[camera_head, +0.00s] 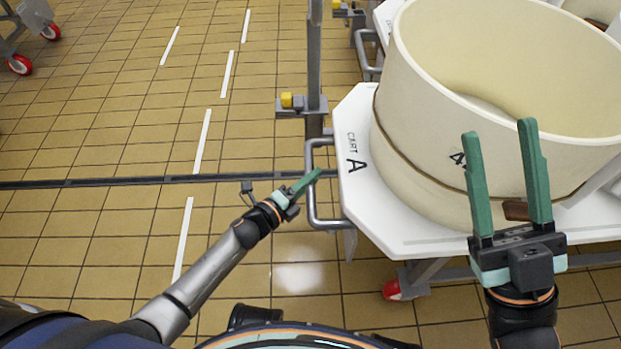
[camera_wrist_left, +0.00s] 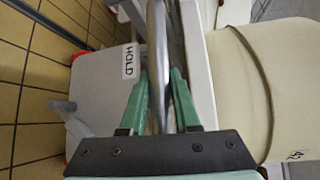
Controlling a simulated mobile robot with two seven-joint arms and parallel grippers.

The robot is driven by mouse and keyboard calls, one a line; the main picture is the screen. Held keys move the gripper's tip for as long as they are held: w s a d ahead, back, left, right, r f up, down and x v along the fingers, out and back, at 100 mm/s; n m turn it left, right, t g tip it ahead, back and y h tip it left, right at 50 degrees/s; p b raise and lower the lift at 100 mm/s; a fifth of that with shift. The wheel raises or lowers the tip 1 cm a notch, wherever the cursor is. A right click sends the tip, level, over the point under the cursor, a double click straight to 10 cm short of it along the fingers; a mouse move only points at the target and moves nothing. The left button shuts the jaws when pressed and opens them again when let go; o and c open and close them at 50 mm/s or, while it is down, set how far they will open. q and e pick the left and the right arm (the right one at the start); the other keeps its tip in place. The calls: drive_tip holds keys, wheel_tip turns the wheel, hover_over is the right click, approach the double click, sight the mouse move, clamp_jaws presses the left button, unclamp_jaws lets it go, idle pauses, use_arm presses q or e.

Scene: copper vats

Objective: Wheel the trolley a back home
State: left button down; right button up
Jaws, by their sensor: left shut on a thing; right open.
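Trolley a (camera_head: 357,195) has a white top marked "CART A" and red wheels, and stands right of centre in the head view. A big cream round vat (camera_head: 415,130) sits on it. Its grey metal handle (camera_head: 311,202) sticks out on the left side. My left gripper (camera_head: 314,175) is shut on this handle; in the left wrist view the bar (camera_wrist_left: 158,35) runs between the green fingers of the gripper (camera_wrist_left: 160,75). My right gripper (camera_head: 500,130) is open and empty, in front of the vat, which it partly hides.
A grey post (camera_head: 314,60) with a yellow-topped bracket (camera_head: 290,101) stands beyond the handle. Another trolley (camera_head: 385,15) is behind. Red wheels (camera_head: 20,65) of more equipment show top left. The tiled floor with white dashes (camera_head: 201,140) is clear at left; a dark channel (camera_head: 120,181) crosses it.

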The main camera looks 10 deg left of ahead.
use_arm(q)
drive_tip(key=c, duration=0.9)
unclamp_jaws()
drive_tip(key=shift+d+r, duration=0.15)
drive_tip(key=shift+d, duration=0.1)
drive_tip(key=shift+o, duration=1.2)
drive_tip(key=shift+a, duration=0.15)
drive_tip(key=p+v, duration=0.3)
drive_tip(key=v, duration=0.9)
drive_tip(key=shift+s, duration=0.25)
use_arm(e)
drive_tip(key=r, duration=0.3)
drive_tip(key=shift+s+d+r+n, duration=0.1)
drive_tip(key=shift+d+r+n, duration=0.1)
drive_tip(key=shift+n, duration=0.1)
use_arm(q)
drive_tip(key=shift+a, duration=0.15)
